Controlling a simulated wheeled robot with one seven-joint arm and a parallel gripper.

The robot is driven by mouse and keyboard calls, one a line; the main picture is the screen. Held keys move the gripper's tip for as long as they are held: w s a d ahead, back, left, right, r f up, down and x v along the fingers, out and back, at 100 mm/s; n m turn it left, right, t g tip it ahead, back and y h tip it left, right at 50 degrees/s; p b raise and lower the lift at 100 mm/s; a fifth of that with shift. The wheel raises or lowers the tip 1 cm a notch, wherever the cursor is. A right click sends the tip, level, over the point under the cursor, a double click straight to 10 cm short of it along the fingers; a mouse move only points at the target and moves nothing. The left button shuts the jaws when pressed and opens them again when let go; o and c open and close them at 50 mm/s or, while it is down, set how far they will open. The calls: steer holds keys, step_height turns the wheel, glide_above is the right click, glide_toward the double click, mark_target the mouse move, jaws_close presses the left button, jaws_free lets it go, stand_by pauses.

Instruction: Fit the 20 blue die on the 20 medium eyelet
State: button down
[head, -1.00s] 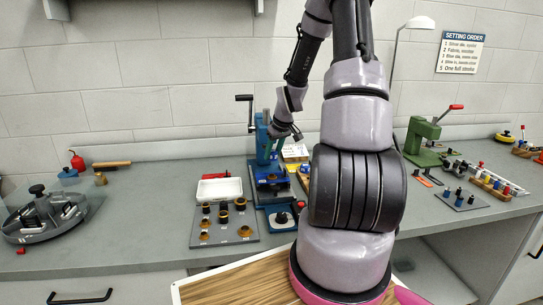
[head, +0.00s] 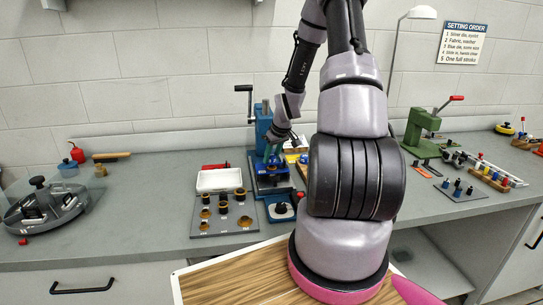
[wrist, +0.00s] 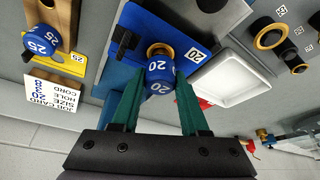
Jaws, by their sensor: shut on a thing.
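My gripper (wrist: 158,90) has green fingers shut on the blue die (wrist: 160,70), marked 20, in the wrist view. A gold ring (wrist: 157,47), which looks like the 20 medium eyelet, shows just beyond the die on a blue block with a 20 label. The die's edge overlaps the ring in this view, so I cannot tell whether they touch.
A blue die marked 25 (wrist: 40,44) stands beside the press. A white tray (wrist: 230,75) lies on its other side, near a grey board (head: 212,229) with gold and black rings. A green press (head: 425,130) stands to the right.

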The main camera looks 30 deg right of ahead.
steer(key=shift+f, duration=0.5)
stand_by(0.4)
steer(key=shift+c, duration=1.7)
jaws_free()
steer(key=s+a+r+m, duration=0.1)
steer(key=s+a+r, duration=0.25)
steer(key=r, duration=0.55)
steer(key=s+a+r+m+h, duration=0.1)
steer(key=s+a+r, duration=0.1)
steer(key=s+r, duration=0.5)
steer(key=s+a+r+m, duration=0.1)
steer(key=s+a+r, duration=0.15)
steer(key=r, duration=0.85)
steer(key=s+a+r+m+t+y, duration=0.1)
steer(key=s+a+r, duration=0.2)
steer(key=s+r, duration=0.2)
steer(key=s+a+r+m+t+y, duration=0.1)
steer(key=s+a+r, duration=0.3)
steer(key=s, duration=0.5)
steer(key=shift+a+r+m, duration=0.25)
steer(key=shift+r+m, duration=0.2)
steer(key=shift+m, duration=0.25)
steer(key=shift+t, duration=0.3)
